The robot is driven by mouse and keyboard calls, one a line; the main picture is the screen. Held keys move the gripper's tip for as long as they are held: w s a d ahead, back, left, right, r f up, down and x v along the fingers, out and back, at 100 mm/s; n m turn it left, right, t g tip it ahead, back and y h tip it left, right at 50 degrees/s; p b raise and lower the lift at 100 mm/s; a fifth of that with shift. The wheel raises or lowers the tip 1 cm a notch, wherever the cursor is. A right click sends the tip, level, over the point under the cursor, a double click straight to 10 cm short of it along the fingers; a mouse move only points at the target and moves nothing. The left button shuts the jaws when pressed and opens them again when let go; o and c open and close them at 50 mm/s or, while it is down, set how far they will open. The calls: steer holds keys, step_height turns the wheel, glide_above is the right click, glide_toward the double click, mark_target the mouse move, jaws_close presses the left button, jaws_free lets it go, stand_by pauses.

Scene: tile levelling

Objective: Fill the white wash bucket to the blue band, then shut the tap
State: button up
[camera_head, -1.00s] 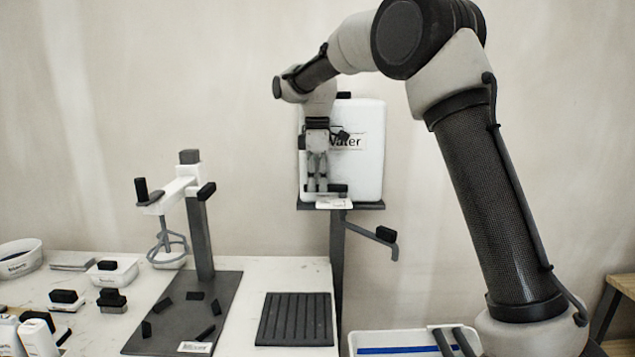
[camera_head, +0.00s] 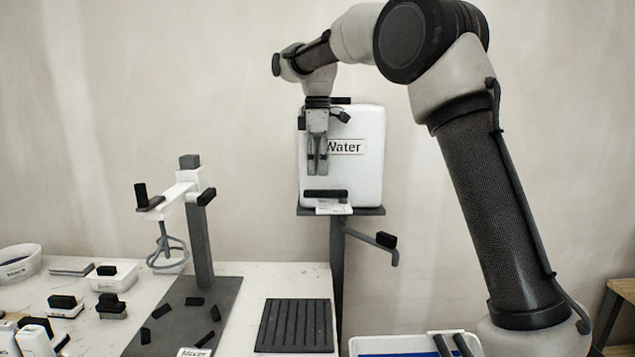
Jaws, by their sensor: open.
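The white water tank (camera_head: 370,165), labelled "Water", stands on a dark shelf on a post. A black bar-shaped handle (camera_head: 325,194) lies level across its lower front; I take it for the tap handle. My gripper (camera_head: 317,173) is open and empty, pointing down in front of the tank with its fingertips just above the bar. The fingers look close together. A grey bent pipe (camera_head: 365,242) with a black block reaches out below the shelf. The white wash bucket (camera_head: 352,347) is cut off at the bottom edge, its blue band (camera_head: 400,355) barely showing. I cannot see the water level or a stream.
A mixer stand (camera_head: 200,240) with a whisk stands left on a dark base plate. A black ribbed mat (camera_head: 295,325) lies on the white table between it and the tank post. Several small tubs and black-handled blocks sit at the left. A wooden stool (camera_head: 612,310) is at the far right.

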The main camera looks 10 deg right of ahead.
mark_target(319, 191)
step_height(319, 191, up, 6)
steer(key=shift+f, duration=0.1)
steer(key=s+d+m+t, duration=0.1)
steer(key=s+d+m, duration=0.3)
steer(key=s+d, duration=0.45)
steer(key=s+d+m+t, duration=0.1)
steer(key=s+d+m, duration=0.4)
steer(key=s, duration=0.6)
steer(key=s+d+f+m+t, duration=0.1)
steer(key=s+d+f+m, duration=0.2)
steer(key=s+f, duration=0.3)
steer(key=s+d+f+m+t, duration=0.1)
steer(key=s+d+f+m, duration=0.2)
steer(key=s+f, duration=0.3)
steer(key=s, duration=0.5)
steer(key=shift+s+d+f+m, duration=0.25)
steer(key=shift+s+m, duration=0.05)
steer(key=shift+s, duration=0.05)
